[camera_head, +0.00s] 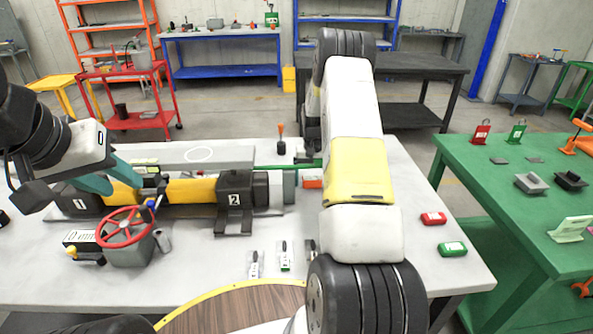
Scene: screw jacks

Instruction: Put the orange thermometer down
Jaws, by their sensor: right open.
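A small orange-topped stem (281,130) stands upright with its dark foot on the grey bench, and it looks like the orange thermometer. My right gripper (308,160) reaches down just right of it, mostly hidden behind my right arm. It is open, and I see nothing held in it. My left gripper (122,180) has teal fingers at the yellow cylinder of the horizontal jack (190,190). Whether they clamp it is not clear.
A red handwheel (125,227) stands in front of the jack. An orange-red box (312,182) lies below my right gripper. Red (433,218) and green (452,248) boxes lie at the bench's right.

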